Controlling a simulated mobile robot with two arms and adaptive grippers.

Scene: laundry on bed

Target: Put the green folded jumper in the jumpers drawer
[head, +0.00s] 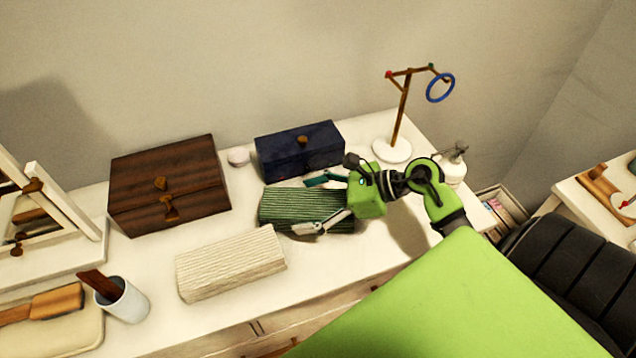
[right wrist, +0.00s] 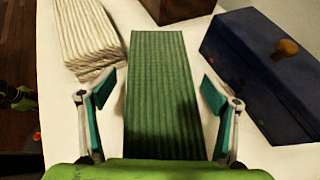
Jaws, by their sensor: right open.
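The green folded jumper (head: 285,207) lies flat on the white dresser top, in front of the navy box. It also shows in the right wrist view (right wrist: 160,85), ribbed and running away from the camera. My right gripper (head: 312,205) is open, with one finger on each side of the jumper's near end in the wrist view (right wrist: 158,95). It does not visibly grip the jumper. Drawer fronts (head: 262,330) show under the dresser's front edge, partly hidden by my green body. I cannot tell which is the jumpers drawer.
A cream folded knit (head: 230,263) lies in front of the green jumper. A navy box (head: 300,150) and a brown wooden box (head: 168,185) stand behind. A jewellery stand (head: 392,150), a white cup (head: 123,300) and a mirror (head: 50,215) are also on top.

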